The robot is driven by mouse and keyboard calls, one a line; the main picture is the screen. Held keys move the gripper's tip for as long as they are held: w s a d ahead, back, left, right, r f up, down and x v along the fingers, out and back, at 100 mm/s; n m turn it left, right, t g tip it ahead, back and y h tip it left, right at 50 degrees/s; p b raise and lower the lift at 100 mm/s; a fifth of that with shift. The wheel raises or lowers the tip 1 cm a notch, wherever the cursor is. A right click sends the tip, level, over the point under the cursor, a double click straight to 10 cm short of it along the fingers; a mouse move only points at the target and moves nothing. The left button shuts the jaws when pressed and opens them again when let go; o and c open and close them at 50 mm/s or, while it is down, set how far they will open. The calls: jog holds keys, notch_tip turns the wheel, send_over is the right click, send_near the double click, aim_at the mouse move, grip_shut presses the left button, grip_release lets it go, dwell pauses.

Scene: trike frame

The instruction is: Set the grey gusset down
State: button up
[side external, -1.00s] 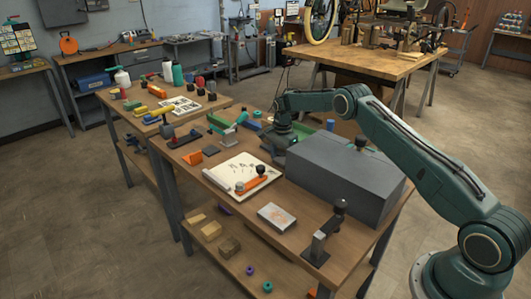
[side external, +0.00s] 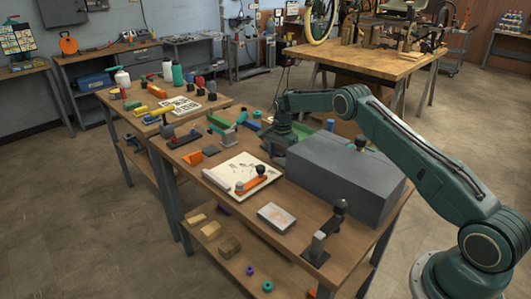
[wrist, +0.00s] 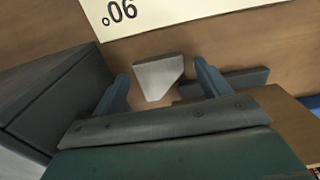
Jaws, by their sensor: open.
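The grey gusset (wrist: 158,76) is a pale, flat piece with cut corners, seen in the wrist view on the wooden tabletop. My gripper (wrist: 160,69) is open, with one finger on each side of the gusset. A gap shows between the gusset and each finger in this view. In the side external view my gripper (side external: 281,144) is low over the bench behind the large grey box, and the gusset cannot be made out there.
A large dark grey box (side external: 345,178) stands close beside my gripper; a dark block (wrist: 55,100) fills the wrist view's left. A printed sheet (wrist: 175,10) lies beyond the gusset. A dark flat bar (wrist: 232,82) lies by the right finger. A clamp (side external: 322,240) stands at the front.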

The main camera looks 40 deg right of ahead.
aim_at(281, 161)
notch_tip(281, 161, up, 12)
dwell(0.6)
dwell(0.5)
